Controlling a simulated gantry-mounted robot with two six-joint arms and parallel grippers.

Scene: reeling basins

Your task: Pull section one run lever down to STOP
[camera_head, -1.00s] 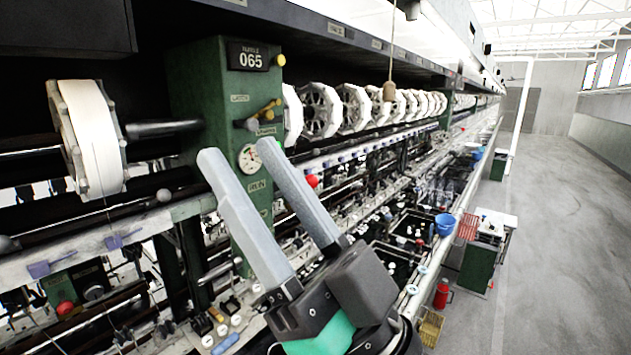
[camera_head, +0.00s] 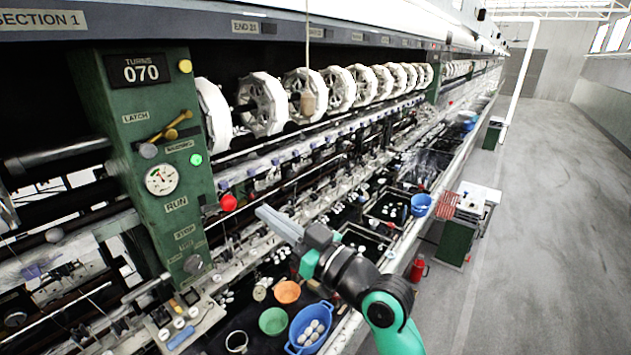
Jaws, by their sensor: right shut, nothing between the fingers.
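The section one post (camera_head: 150,130) is a green panel with a counter reading 070. The run lever's red ball knob (camera_head: 228,202) sticks out from the panel's right side, level with the RUN label (camera_head: 176,204). The STOP label (camera_head: 185,232) is lower on the panel. My right gripper (camera_head: 262,213) is shut and empty, with its fingertips just right of and slightly below the red knob, apart from it in the picture. The depth gap is hard to judge. My left gripper is not in view.
A brass latch handle (camera_head: 170,128), a lit green lamp (camera_head: 196,160) and a gauge (camera_head: 161,180) are on the panel. White reels (camera_head: 262,104) line the machine. A wooden handle hangs on a cord (camera_head: 307,103). A blue basin (camera_head: 311,328) is below.

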